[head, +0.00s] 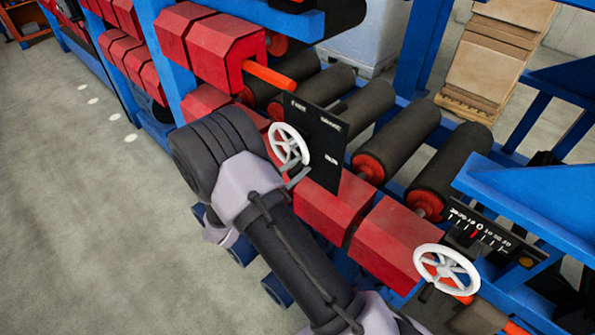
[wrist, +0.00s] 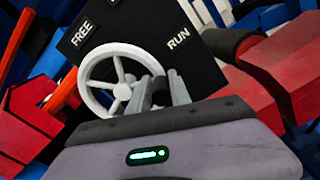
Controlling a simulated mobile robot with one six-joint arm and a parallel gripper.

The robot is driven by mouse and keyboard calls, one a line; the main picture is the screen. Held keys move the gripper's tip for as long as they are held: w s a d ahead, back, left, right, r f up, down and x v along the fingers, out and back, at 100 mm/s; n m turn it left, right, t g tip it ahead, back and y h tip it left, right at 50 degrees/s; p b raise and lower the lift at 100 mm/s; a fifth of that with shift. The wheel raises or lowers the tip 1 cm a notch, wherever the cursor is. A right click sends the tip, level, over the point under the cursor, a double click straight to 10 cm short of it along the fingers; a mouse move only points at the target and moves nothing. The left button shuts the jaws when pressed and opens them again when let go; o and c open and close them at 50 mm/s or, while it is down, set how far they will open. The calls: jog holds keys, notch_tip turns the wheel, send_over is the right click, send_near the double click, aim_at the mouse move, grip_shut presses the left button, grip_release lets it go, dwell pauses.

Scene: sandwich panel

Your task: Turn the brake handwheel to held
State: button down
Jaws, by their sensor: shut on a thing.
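The brake handwheel (head: 283,133) is a white spoked wheel in front of a black label plate (head: 328,150). It also shows in the wrist view (wrist: 91,74), where the plate (wrist: 205,82) reads FREE at upper left and RUN at right. Another label at the plate's top is cut off. My gripper (head: 298,177) is at the wheel's lower right side in the head view. In the wrist view its fingers (wrist: 161,90) are closed around a dark grip at the wheel's right rim. The wheel's pointer position cannot be made out.
A second white handwheel (head: 420,252) with a numbered scale (head: 482,232) stands at lower right. Red guard blocks (head: 335,205) and dark rollers (head: 395,135) lie close around the brake wheel. Open grey floor (head: 80,200) is at left.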

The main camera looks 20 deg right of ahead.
jog(key=f+m+b, duration=0.2)
jog(key=m+b, duration=0.1)
jog(key=shift+w+a+f, duration=0.1)
jog(key=shift+w, duration=0.15)
jog(key=shift+w+a+f+m+b, duration=0.4)
jog(key=shift+w+m+b, duration=0.4)
jog(key=shift+m+b, duration=1.3)
jog(key=shift+w+a+f+m+b, duration=0.25)
jog(key=shift+w+f+m+b, duration=0.45)
jog(key=shift+m+b, duration=1.35)
jog(key=shift+w+a+f+m+b, duration=0.35)
jog(key=shift+w+m+b, duration=0.55)
jog(key=shift+m+b, duration=1.15)
jog(key=shift+r+n+b, duration=0.1)
jog(key=shift+n+b, duration=0.3)
jog(key=shift+b, duration=0.05)
jog(key=c, duration=1.3)
grip_release()
jog(key=shift+w+a, duration=0.1)
jog(key=shift+w, duration=0.05)
jog(key=shift+r, duration=0.1)
